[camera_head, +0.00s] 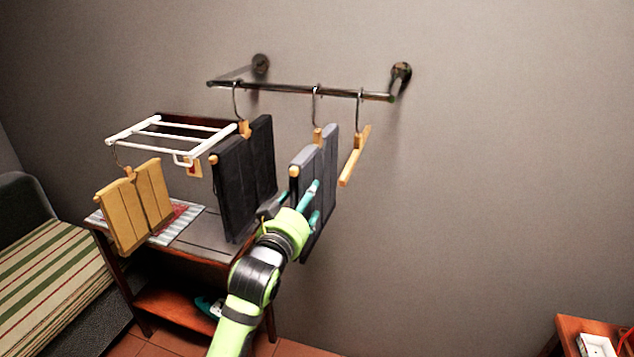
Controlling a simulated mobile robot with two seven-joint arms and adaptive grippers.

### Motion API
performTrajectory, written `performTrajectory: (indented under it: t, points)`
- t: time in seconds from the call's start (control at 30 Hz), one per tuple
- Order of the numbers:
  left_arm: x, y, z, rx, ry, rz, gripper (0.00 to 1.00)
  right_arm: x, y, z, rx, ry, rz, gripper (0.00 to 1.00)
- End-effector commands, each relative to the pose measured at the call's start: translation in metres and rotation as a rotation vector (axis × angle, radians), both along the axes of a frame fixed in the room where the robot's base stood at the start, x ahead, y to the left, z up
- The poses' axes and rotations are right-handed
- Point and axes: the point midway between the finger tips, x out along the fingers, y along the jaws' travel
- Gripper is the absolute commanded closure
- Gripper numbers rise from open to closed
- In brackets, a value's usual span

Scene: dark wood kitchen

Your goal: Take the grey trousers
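The grey trousers (327,160) hang folded over a wooden hanger on the dark wall rail (300,89), between the black trousers and an empty hanger. An arm enters from the bottom, left of centre, and I take it as my left. Its gripper (317,198) is at the lower half of the grey trousers and hides part of them. Its two teal fingers are spread apart, and the trousers show behind and between them. I cannot tell whether the fingers touch the cloth. My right gripper is not in view.
Black trousers (230,180) hang close on the left, an empty wooden hanger (354,160) on the right. Tan trousers (135,205) hang from a white rack (170,138) above a dark wooden table (205,242). Bare wall is free at right.

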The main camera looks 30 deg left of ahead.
Motion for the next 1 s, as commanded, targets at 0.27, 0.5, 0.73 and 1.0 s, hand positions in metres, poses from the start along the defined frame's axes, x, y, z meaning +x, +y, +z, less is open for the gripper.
performTrajectory:
  t: [0.27,0.5,0.73,1.0]
  points:
    - [0.026,0.005,0.001,0.0,0.0,0.0,0.29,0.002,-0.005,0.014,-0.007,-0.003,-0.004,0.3]
    - [0.027,0.005,0.0,0.0,0.0,0.0,0.37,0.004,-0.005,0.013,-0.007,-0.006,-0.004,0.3]
    - [0.027,0.006,0.0,0.0,0.001,0.0,1.0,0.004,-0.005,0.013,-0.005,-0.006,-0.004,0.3]
    - [0.027,0.006,0.003,0.002,-0.006,0.0,1.0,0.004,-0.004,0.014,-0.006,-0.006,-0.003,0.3]
